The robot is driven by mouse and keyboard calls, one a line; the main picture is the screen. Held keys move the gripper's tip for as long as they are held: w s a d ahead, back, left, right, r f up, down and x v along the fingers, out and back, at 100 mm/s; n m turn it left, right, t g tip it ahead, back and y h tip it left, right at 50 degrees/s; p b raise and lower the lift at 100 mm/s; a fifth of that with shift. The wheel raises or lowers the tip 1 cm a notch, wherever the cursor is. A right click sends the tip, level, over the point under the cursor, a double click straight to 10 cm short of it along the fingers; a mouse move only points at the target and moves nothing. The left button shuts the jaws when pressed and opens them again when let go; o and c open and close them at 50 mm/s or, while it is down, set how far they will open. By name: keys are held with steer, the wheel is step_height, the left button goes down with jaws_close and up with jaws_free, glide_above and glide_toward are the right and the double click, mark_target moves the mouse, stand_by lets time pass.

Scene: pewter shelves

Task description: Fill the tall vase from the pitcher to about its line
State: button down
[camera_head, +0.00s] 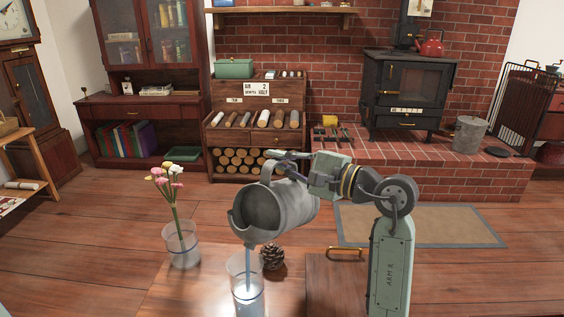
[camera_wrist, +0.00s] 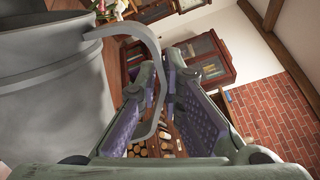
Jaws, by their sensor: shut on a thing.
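My gripper (camera_head: 284,160) is shut on the handle of the grey metal pitcher (camera_head: 295,205). The pitcher is tilted, its mouth and spout toward the lower left. A thin pale stream falls from the spout into the clear tall vase (camera_head: 233,272), which stands upright below, apart from the pitcher. Pale liquid shows in the vase's lower part; I cannot clearly tell its level from the line. In the wrist view the pitcher body (camera_wrist: 55,95) fills the left, and its handle (camera_wrist: 150,45) passes between the purple-padded fingers (camera_wrist: 165,105).
A second clear vase (camera_head: 181,250) with pink and white flowers (camera_head: 168,178) stands behind, to the left. A pine cone (camera_head: 272,257) lies close right of the tall vase. A wooden box (camera_head: 330,285) with a brass handle is further right. Open surface lies left of the tall vase.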

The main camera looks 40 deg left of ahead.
steer(key=shift+s+r+b, duration=0.25)
steer(key=shift+r+b, duration=0.05)
stand_by(0.5)
